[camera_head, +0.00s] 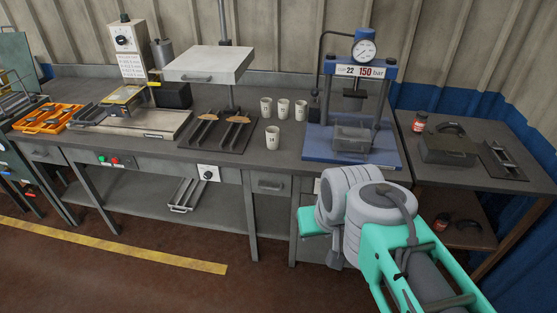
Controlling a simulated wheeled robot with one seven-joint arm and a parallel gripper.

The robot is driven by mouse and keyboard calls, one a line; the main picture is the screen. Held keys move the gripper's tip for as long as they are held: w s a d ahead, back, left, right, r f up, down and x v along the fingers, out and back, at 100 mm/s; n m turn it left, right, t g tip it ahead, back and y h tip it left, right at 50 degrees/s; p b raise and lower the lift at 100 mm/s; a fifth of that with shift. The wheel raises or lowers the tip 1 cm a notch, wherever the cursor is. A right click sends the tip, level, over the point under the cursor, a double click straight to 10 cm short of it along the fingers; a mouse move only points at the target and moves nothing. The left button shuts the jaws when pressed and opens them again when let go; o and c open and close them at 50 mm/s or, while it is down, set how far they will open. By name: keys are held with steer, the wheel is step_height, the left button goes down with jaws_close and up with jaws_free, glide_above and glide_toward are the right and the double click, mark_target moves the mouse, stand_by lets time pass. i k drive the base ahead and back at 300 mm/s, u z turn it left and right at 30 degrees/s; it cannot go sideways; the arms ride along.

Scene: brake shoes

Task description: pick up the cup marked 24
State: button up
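Several small white cups with dark marks stand upright on the grey workbench, between the dark tray and the blue press. Three form a back row: a left cup (265,107), a middle cup (283,109) and a right cup (300,110). One front cup (272,137) stands nearer the bench's front edge. The marks are too small to read, so I cannot tell which cup is marked 24. My teal and grey arm is folded at the lower right, in front of the bench and apart from the cups. I cannot make out my gripper's fingers.
The blue press (351,145) with its gauge stands right of the cups. A dark tray (237,146) with brake shoes lies to their left, below a raised pale plate (209,64). A side table (490,180) is at the right. Bare bench lies around the front cup.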

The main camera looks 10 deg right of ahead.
mark_target(273, 132)
steer(key=z, duration=0.35)
steer(key=k, duration=0.2)
steer(key=u, duration=1.1)
steer(key=i, duration=1.75)
steer(key=z, duration=0.25)
